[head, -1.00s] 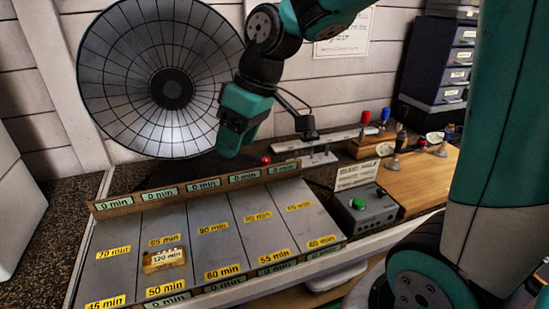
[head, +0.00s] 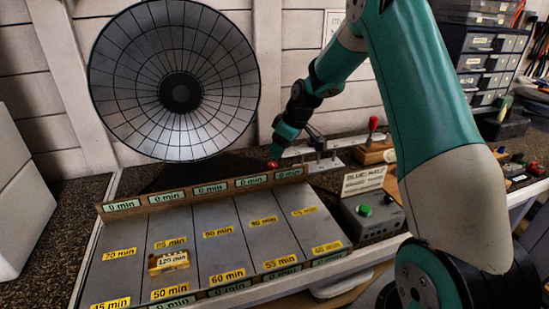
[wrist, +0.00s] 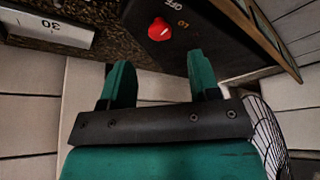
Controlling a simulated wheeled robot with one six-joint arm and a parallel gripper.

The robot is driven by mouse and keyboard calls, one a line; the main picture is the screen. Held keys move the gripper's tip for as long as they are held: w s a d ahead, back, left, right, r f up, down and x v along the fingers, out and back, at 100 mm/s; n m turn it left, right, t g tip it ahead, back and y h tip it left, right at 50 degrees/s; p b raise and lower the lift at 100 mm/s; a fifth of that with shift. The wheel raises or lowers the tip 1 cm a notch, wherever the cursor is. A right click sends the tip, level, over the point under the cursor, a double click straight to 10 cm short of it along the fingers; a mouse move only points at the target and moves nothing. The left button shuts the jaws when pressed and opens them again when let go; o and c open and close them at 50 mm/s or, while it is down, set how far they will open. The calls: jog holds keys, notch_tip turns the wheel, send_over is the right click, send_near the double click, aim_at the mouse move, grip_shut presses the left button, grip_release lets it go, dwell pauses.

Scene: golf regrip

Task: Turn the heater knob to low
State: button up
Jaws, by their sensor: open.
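The heater knob (wrist: 159,30) is red and sits on a black panel in the wrist view. Pale "OFF" lettering and a yellow mark that looks like "LO" are beside it. I cannot tell exactly where the knob points. In the head view the knob (head: 272,164) is a small red spot behind the board's back edge. The heater's round gridded dish (head: 175,80) stands behind it. My gripper (wrist: 160,70) is open and empty, its two green fingers apart and short of the knob. In the head view my gripper (head: 277,152) is just above the knob.
A grey box with a green button (head: 365,210) stands to the right. A metal stand (head: 318,152) is close beside my gripper.

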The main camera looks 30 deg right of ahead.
aim_at(272, 164)
jog(key=p+x, duration=0.1)
jog(key=x, duration=0.5)
jog(key=c, duration=0.9)
jog(key=shift+m, duration=0.3)
jog(key=m+h+b, duration=0.1)
jog(key=m, duration=0.1)
jog(key=m+h+b, duration=0.1)
jog(key=m, duration=0.2)
jog(key=shift+a+m+t+b, duration=0.25)
jog(key=shift+m+t+b, duration=0.05)
jog(key=shift+t+b, duration=0.1)
jog(key=m+h, duration=0.1)
jog(key=m, duration=0.1)
jog(key=m+h+b, duration=0.1)
jog(key=m, duration=0.2)
jog(key=shift+a+g, duration=0.1)
jog(key=shift+g, duration=0.2)
jog(key=shift+m+h, duration=0.3)
jog(key=shift+m, duration=0.1)
